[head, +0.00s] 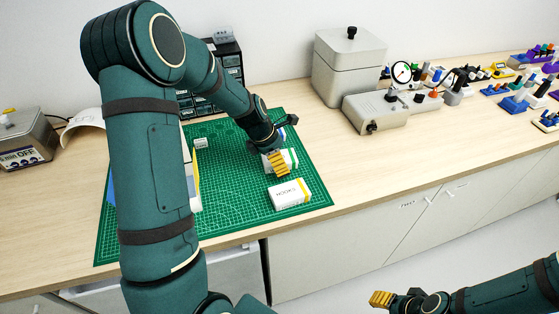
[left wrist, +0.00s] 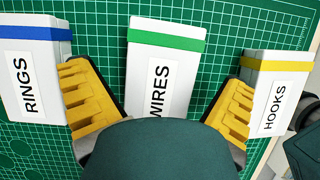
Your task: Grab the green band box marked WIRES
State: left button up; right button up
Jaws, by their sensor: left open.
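The WIRES box (left wrist: 160,75) is white with a green band across its far end. It lies on the green mat, between the fingers of my left gripper (left wrist: 160,82) in the left wrist view. The fingers are open, with gaps to the box on both sides. My own wrist hides the box's near end. In the head view, my left gripper (head: 277,163) partly covers the WIRES box (head: 291,156). My right gripper (head: 381,299) is at the lower right, away from the bench top; its finger gap is unclear.
The blue-banded RINGS box (left wrist: 35,75) lies close to the left finger, and the yellow-banded HOOKS box (left wrist: 275,90) close to the right finger. The cutting mat (head: 240,222) is bare in front. A grey lidded case (head: 347,70) and instruments stand at the back right.

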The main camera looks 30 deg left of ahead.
pick_arm(q)
jog(key=shift+f, duration=0.25)
dwell(0.3)
jog(key=c, duration=1.3)
